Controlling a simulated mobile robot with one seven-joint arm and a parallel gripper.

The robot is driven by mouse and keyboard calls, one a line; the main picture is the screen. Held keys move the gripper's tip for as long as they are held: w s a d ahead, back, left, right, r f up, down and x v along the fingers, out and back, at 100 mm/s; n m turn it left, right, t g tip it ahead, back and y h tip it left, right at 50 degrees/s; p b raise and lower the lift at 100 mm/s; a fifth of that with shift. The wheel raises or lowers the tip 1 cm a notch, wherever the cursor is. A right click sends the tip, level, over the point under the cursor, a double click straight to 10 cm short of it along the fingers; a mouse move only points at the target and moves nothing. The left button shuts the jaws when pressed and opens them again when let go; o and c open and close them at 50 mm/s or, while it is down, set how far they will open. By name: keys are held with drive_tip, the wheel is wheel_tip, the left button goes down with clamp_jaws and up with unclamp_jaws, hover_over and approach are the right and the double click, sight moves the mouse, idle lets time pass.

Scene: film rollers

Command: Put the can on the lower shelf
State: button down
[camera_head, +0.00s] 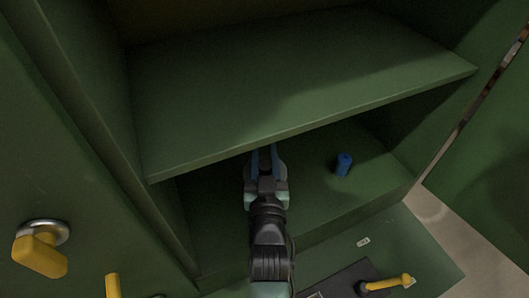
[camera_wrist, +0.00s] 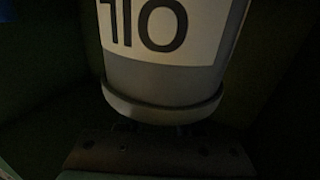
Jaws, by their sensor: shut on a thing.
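The can (camera_wrist: 165,80) fills the upper middle of the wrist view. It is a grey cylinder with a white label showing dark characters, and its rim faces my gripper's palm (camera_wrist: 160,158). In the head view my gripper (camera_head: 263,153) reaches in under the front edge of the upper shelf (camera_head: 290,85), over the lower shelf (camera_head: 310,200). The gripper is shut on the can. The can is hidden in the head view, behind the gripper and the upper shelf. Whether it touches the lower shelf cannot be told.
A small blue cylinder (camera_head: 343,164) stands on the lower shelf to the right of my gripper. The upper shelf's edge is close above the gripper. A yellow-knobbed handle (camera_head: 40,254) is at the lower left, and a yellow lever (camera_head: 388,284) is at the lower right.

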drive_tip(key=shift+r, duration=0.1)
drive_tip(key=c, duration=0.6)
unclamp_jaws()
drive_tip(key=shift+s, duration=0.3)
drive_tip(key=shift+s+b, duration=1.15)
drive_tip(key=shift+s, duration=4.55)
